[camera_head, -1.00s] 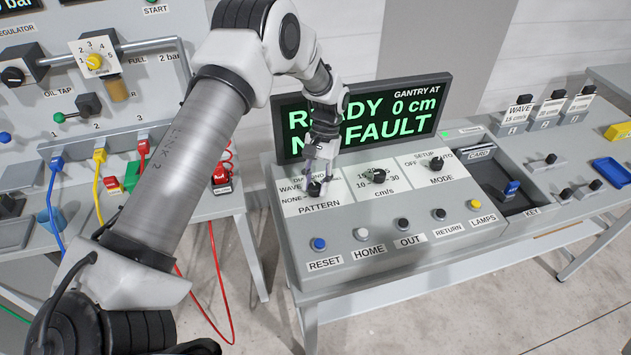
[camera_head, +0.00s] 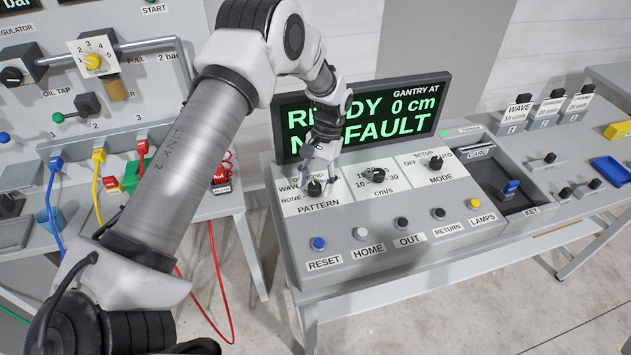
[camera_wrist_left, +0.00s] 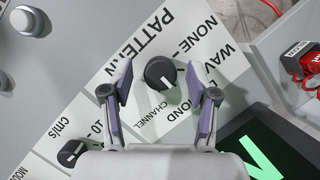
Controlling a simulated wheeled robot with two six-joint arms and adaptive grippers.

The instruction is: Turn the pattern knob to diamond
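The pattern knob (camera_head: 315,189) is a round black knob with a white pointer line, on a white label plate at the left of the sloped grey console. It also shows in the left wrist view (camera_wrist_left: 160,72). There its pointer line slants down and right, toward the DIAMOND word (camera_wrist_left: 181,112), which a finger partly covers. The labels NONE, WAVE and CHANNEL also show around the knob. My left gripper (camera_head: 320,166) is just above the knob. In the wrist view its two fingers (camera_wrist_left: 159,82) stand apart on either side of the knob, with clear gaps. My right gripper is out of view.
A speed knob (camera_head: 377,176) and a mode knob (camera_head: 436,163) sit to the right on the console. A row of buttons, with blue RESET (camera_head: 318,244) at its left, lies in front. The display (camera_head: 420,115) stands behind, partly covered by my left arm.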

